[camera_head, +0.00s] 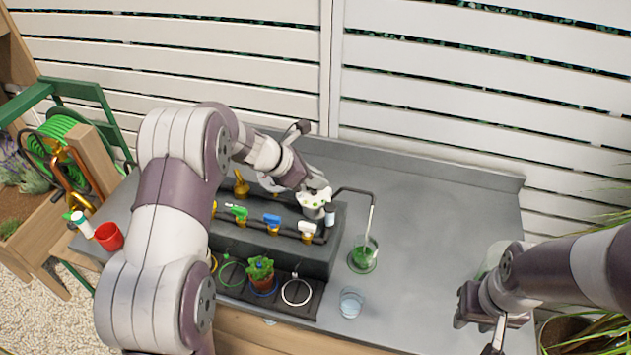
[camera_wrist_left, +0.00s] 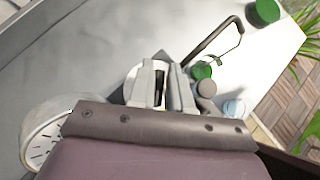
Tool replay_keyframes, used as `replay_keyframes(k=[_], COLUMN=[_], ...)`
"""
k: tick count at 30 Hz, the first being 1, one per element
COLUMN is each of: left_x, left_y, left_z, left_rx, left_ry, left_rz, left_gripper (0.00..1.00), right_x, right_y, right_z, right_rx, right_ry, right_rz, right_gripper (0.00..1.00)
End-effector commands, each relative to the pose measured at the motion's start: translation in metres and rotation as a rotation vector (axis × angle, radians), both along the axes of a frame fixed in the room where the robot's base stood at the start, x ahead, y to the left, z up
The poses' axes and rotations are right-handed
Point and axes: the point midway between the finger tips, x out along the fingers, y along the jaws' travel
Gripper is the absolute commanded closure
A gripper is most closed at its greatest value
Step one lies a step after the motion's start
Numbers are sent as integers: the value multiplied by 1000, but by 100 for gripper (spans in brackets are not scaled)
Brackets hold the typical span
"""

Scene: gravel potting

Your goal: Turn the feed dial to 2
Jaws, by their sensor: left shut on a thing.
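The feed dial (camera_head: 317,199), a pale round head with green marks, tops a cylinder at the right end of the dark valve block. My left gripper (camera_head: 308,184) is right at it, coming from behind and above. In the left wrist view the fingers (camera_wrist_left: 170,93) are close together and shut on the dial's knob, with a pale round part (camera_wrist_left: 131,84) showing beside them. The gripper hides much of the dial, and I cannot read its setting. My right gripper (camera_head: 480,318) hangs at the lower right over the counter, away from the dial; its finger opening is unclear.
Green (camera_head: 238,212), blue (camera_head: 271,221) and white (camera_head: 307,228) valves line the block (camera_head: 270,246). A bent dark pipe (camera_head: 357,191) leads to a glass with green contents (camera_head: 363,258). A potted plant (camera_head: 261,272) and clear cup (camera_head: 350,303) stand in front. The right counter is mostly clear.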

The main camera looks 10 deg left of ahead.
Motion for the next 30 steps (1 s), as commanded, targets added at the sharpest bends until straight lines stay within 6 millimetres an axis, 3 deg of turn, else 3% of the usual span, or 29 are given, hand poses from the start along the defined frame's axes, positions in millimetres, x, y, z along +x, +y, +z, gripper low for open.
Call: replay_keyframes(k=[3, 12, 30], left_x=[1, 1, 1], left_y=[0, 0, 1], left_z=[-3, -2, -1], left_rx=[1, 0, 3], left_ry=[-6, -5, 1], left_rz=[94, 377, 932], left_gripper=[100, 100, 100], right_x=[0, 0, 0], right_y=[0, 0, 0], right_z=[-16, -39, -53], right_rx=[0, 0, 0], right_ry=[0, 0, 0], right_rz=[0, 0, 0], right_gripper=[65, 65, 65])
